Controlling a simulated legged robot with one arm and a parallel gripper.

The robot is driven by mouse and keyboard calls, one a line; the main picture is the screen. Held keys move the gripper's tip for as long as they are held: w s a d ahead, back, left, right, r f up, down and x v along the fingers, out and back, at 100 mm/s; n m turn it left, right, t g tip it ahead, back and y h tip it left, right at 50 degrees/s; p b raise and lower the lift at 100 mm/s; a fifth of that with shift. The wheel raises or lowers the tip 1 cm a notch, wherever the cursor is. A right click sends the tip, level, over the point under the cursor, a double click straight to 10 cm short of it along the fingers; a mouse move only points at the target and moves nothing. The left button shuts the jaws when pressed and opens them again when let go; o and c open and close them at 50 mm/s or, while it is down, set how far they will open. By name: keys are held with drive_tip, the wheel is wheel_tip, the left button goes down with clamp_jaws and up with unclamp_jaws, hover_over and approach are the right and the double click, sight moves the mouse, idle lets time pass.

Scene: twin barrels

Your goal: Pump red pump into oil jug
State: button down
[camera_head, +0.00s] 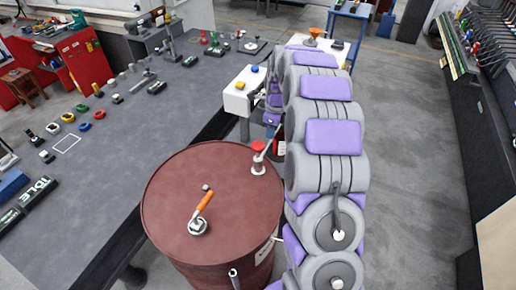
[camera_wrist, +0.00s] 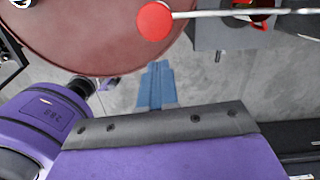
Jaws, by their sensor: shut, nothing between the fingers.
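The red pump (camera_head: 258,150) stands on the right side of the dark red barrel top (camera_head: 170,215), with a red knob on a pale base. In the wrist view its round red knob (camera_wrist: 155,22) is seen from above, with a thin spout reaching right. A red object, probably the oil jug (camera_wrist: 262,17), shows under the spout near the top edge. In the head view its red and white side (camera_head: 280,147) is partly hidden behind my arm. My gripper (camera_wrist: 165,122) is shut and empty, apart from the red knob. In the head view it is mostly hidden by my arm.
An orange-handled pump (camera_head: 203,203) stands on the same barrel, left of the red one. A grey workbench (camera_head: 110,150) with several small items fills the left. Floor is clear at right.

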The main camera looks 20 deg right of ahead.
wheel_tip(320, 180, up, 10)
drive_tip(key=shift+s+d+p, duration=0.25)
drive_tip(key=shift+d+p, duration=0.1)
drive_tip(key=shift+d, duration=0.1)
idle(2.3)
